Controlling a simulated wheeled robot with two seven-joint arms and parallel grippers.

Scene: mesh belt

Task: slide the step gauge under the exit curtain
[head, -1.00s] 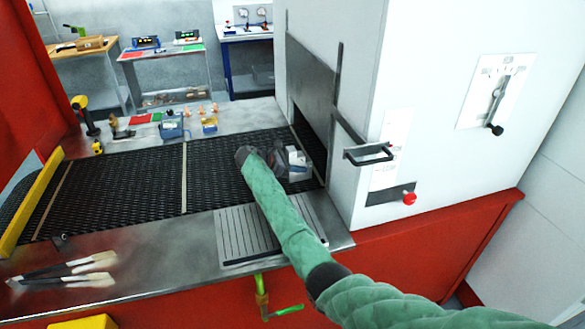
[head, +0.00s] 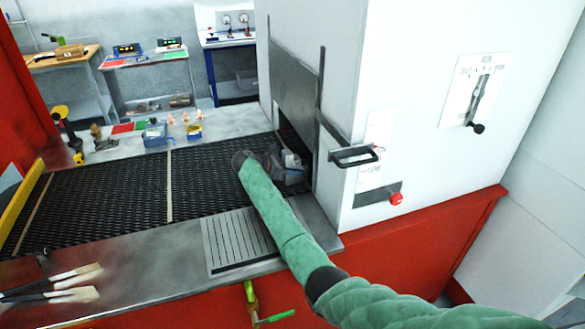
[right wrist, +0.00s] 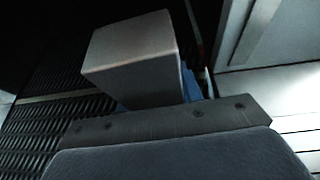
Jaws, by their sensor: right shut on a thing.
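My right gripper (head: 278,163) is over the black mesh belt (head: 120,190) at the machine's opening and is shut on the step gauge. The gauge (head: 291,172) is a small pale grey block, partly hidden by the gripper and my arm. In the right wrist view the gauge (right wrist: 130,55) is a grey block rising beyond the dark finger bar. The exit curtain (head: 294,88) appears as a grey panel above the dark opening. The gauge is low, just in front of the opening; whether it touches the belt I cannot tell. My left gripper is not in view.
A handle (head: 353,156) and a red knob (head: 396,199) stick out from the white machine on the right. A grooved plate (head: 238,240) lies on the front ledge. Brushes (head: 55,285) lie at front left. Small items, including a blue container (head: 154,134), stand behind the belt.

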